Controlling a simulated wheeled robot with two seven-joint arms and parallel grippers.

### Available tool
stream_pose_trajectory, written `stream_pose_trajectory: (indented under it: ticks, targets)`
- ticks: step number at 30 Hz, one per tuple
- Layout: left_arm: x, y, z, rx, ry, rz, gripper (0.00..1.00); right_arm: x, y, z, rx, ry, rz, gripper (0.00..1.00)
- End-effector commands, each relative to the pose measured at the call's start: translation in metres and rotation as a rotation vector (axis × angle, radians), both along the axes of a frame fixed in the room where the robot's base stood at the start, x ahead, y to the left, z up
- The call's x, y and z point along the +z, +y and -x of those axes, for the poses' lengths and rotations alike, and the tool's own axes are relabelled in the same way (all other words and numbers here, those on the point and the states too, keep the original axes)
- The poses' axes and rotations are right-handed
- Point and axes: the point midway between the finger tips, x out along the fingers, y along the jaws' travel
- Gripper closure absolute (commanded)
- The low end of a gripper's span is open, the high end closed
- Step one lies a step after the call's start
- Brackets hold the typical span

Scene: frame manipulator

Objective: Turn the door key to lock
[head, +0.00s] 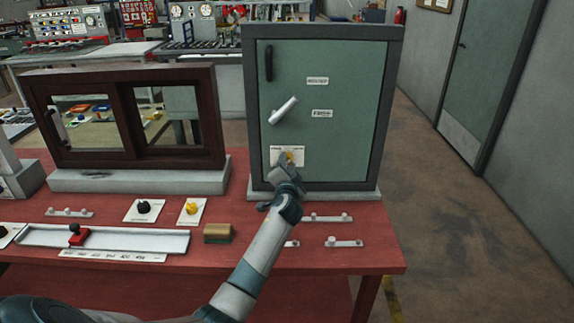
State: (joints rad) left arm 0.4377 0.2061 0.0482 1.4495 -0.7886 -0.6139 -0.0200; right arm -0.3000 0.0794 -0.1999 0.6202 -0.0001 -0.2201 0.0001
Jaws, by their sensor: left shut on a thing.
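The small green door (345,125) in a dark grey frame stands upright on the red table and looks closed. Its yellow key (288,156) sits in a white plate (299,151) low on the door's left side. My left gripper (286,166) is at the key and shut on it; the fingers hide most of the key. How far the key is turned cannot be told. A white lever handle (284,110) sits tilted above the plate. My right gripper is not in view.
A brown sliding window frame (122,115) stands left of the door. On the red table (350,262) are a slider panel (135,240), a black knob (144,207), a yellow knob (192,208) and a brown block (217,232). The floor to the right is clear.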

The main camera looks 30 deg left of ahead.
Motion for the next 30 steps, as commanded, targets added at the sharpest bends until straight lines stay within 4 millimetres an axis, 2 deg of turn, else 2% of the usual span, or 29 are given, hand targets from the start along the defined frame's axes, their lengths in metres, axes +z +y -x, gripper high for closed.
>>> stream_pose_trajectory:
  ticks: [9, 10, 12, 23, 30]
  targets:
    - [0.0, 0.0, 0.0, -0.001, 0.001, -0.003, 0.93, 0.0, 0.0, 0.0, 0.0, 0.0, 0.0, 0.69]
    - [0.0, 0.0, 0.0, -0.001, 0.001, -0.003, 0.63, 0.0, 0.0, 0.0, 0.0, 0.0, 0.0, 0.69]
    - [0.0, 0.0, 0.0, -0.001, 0.001, -0.003, 0.52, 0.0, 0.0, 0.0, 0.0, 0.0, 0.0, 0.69]
    - [0.0, -0.001, 0.001, 0.0, 0.001, -0.002, 0.52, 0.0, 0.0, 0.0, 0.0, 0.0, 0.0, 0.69]
    - [0.0, -0.008, 0.012, 0.0, -0.001, -0.002, 0.52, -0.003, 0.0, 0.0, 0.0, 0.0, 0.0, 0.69]
